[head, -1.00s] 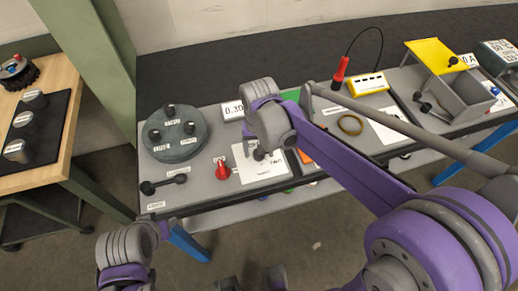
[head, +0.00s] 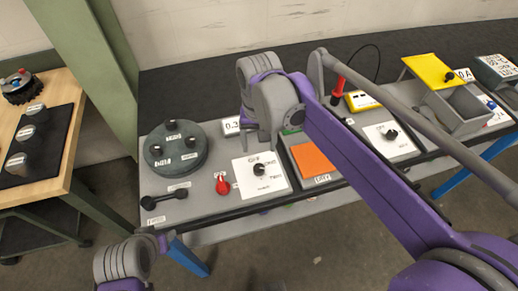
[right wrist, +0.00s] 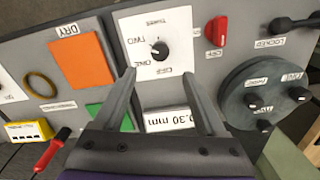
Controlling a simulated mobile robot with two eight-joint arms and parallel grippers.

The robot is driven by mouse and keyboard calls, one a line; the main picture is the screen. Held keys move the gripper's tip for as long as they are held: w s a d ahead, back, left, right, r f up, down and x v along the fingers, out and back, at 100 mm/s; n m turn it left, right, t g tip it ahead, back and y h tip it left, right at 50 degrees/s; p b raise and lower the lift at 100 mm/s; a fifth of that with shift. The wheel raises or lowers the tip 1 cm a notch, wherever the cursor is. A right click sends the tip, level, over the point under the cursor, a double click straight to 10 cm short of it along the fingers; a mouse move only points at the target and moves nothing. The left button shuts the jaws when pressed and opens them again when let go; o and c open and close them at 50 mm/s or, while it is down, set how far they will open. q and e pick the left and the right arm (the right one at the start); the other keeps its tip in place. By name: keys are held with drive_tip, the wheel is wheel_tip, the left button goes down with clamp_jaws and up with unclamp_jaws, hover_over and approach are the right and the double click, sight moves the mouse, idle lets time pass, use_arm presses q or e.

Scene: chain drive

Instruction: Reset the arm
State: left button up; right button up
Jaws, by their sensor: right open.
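My right arm reaches over the grey workbench panel (head: 205,205) in the head view, its grey wrist end near the back of the bench. The right gripper (right wrist: 160,76) shows clearly in the right wrist view, its two dark fingers spread with nothing between them. They hang over the panel around a white 0.30 mm label (right wrist: 169,119), just below a black dial (right wrist: 159,50) on white. I cannot tell their height above it. Part of my left arm shows at the lower left of the head view; its gripper is out of frame.
Near my right arm are a round grey-green disc (head: 176,148), a red knob (head: 222,185), an orange pad (head: 312,160), a yellow box (head: 362,101) and a red probe (head: 338,84). A grey bin (head: 462,106) stands right. A wooden table (head: 62,90) is at left.

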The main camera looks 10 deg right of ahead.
idle(0.5)
drive_tip(key=s+d+f+n+t, duration=0.1)
drive_tip(key=s+d+f+t, duration=0.1)
drive_tip(key=s+f, duration=0.3)
drive_tip(key=s+d+f+n+t, duration=0.1)
drive_tip(key=s+d+f+t, duration=0.2)
drive_tip(key=s, duration=0.6)
wheel_tip(320, 180, down, 2)
drive_tip(key=shift+s+d+f+n, duration=0.1)
drive_tip(key=shift+s+d+n, duration=0.15)
drive_tip(key=shift+d, duration=0.55)
drive_tip(key=shift+w, duration=0.1)
idle(2.0)
